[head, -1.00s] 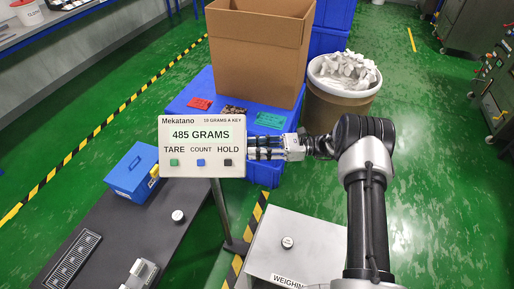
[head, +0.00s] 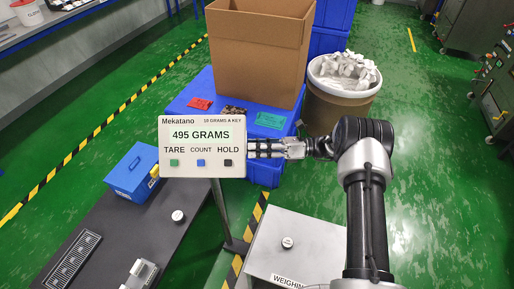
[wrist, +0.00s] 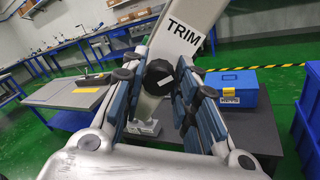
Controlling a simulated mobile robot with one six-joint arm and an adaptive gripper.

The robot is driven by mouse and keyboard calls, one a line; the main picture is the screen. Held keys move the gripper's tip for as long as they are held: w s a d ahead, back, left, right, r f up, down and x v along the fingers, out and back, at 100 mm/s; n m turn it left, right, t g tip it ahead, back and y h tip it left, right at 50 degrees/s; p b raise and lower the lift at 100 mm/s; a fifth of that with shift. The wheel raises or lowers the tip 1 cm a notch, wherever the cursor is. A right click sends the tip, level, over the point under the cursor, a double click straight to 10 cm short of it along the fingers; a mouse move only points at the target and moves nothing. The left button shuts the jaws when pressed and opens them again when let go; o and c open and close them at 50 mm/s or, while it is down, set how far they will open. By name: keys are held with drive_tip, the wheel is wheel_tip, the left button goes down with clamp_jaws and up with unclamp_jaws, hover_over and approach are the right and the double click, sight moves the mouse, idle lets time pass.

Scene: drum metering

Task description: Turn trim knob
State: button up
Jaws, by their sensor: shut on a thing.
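The black trim knob (wrist: 158,74) with a pale mark sits below the word TRIM on a light arm or post (wrist: 182,35) in the wrist view. My gripper (wrist: 160,85) has its blue-padded fingers on both sides of the knob and is shut on it. In the head view my gripper (head: 262,148) reaches in from the right behind the display panel (head: 203,122). The panel hides the knob and the fingertips there. The display reads 495 GRAMS, above buttons marked TARE, COUNT and HOLD.
A blue box (head: 133,172) stands on the dark bench (head: 110,230) at left. A blue crate (head: 190,100) and a cardboard box (head: 258,50) stand behind the panel. A drum (head: 340,105) with white pieces is behind my arm. A grey cabinet (head: 310,230) stands in front.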

drive_tip(key=o, duration=1)
drive_tip(key=shift+d, duration=0.1)
drive_tip(key=d, duration=1.2)
drive_tip(key=shift+f, duration=0.15)
drive_tip(key=shift+a, duration=0.1)
